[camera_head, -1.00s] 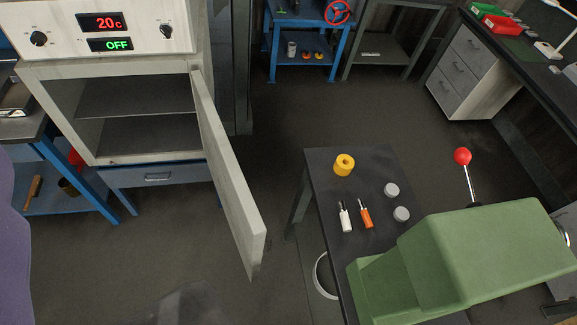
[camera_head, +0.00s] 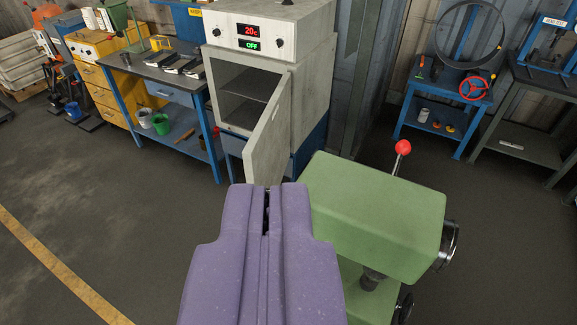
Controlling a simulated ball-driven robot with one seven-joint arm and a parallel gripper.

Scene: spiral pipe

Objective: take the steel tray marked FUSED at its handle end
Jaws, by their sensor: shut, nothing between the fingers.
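Several flat dark trays with pale edges lie on the blue bench to the left of the oven, among them one tray (camera_head: 174,61) and another by the oven (camera_head: 194,67). They are small and far off, so I cannot read any marking or tell which is FUSED. My purple gripper (camera_head: 266,192) fills the bottom middle of the view, its two halves side by side with only a narrow dark slit between them. It is shut and empty, well apart from the trays.
The oven (camera_head: 279,55) shows 20 and OFF, with its door (camera_head: 266,130) swung open. A green machine (camera_head: 375,215) with a red-knobbed lever (camera_head: 402,148) stands close on the right. The floor (camera_head: 100,190) at left is clear.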

